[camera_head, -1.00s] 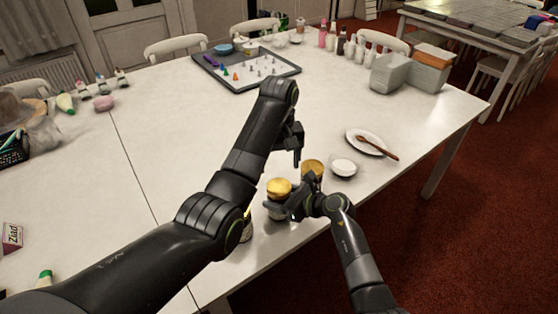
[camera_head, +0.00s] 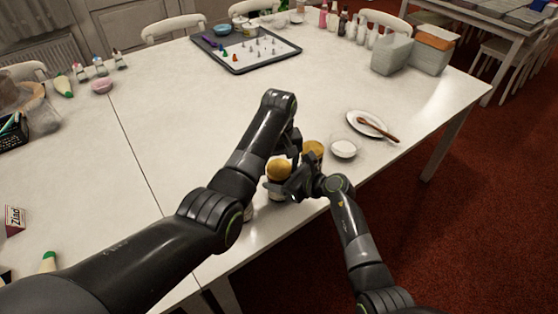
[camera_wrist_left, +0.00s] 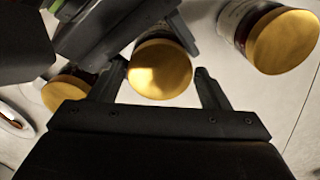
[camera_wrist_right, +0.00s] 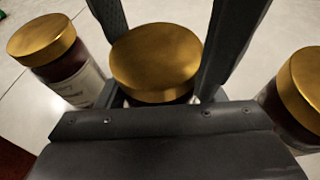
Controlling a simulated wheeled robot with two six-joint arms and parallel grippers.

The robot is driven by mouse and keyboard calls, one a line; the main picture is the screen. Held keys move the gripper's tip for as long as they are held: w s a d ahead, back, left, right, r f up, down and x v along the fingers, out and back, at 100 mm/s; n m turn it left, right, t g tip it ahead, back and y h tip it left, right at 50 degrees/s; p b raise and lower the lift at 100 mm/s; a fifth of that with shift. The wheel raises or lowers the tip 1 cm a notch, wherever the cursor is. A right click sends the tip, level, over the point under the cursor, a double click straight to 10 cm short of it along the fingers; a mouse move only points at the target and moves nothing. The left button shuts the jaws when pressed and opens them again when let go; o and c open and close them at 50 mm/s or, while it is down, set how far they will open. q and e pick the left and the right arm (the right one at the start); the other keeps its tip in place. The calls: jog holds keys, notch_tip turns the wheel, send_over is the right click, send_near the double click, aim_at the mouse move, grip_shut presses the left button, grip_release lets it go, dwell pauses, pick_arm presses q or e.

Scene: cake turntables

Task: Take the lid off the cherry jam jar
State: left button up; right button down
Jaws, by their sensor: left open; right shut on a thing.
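Jam jars with gold lids stand near the table's front edge. The middle jar (camera_head: 277,193), with a gold lid (camera_head: 279,169), is between my right gripper's fingers (camera_head: 287,184), which are shut on its body below the lid. The right wrist view shows this lid (camera_wrist_right: 155,58) still on the jar. My left gripper (camera_wrist_left: 157,82) is open above the lid, its fingertips on either side of it; I cannot tell whether they touch. Two other lidded jars flank it in the right wrist view, one left (camera_wrist_right: 65,65) and one right (camera_wrist_right: 300,90). No label is readable, so I cannot tell the flavours.
A glass bowl of white stuff (camera_head: 344,148) and a plate with a wooden spoon (camera_head: 361,119) lie right of the jars. A tray with small pieces (camera_head: 238,63) lies at the back. The table's middle is clear.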

aim_at(279, 167)
pick_arm(q)
jog(key=c, duration=0.8)
jog(key=shift+n, duration=1.3)
jog(key=shift+r, duration=0.1)
jog(key=shift+r, duration=1.05)
jog(key=shift+r, duration=2)
pick_arm(e)
jog(key=shift+c, duration=1.4)
grip_release()
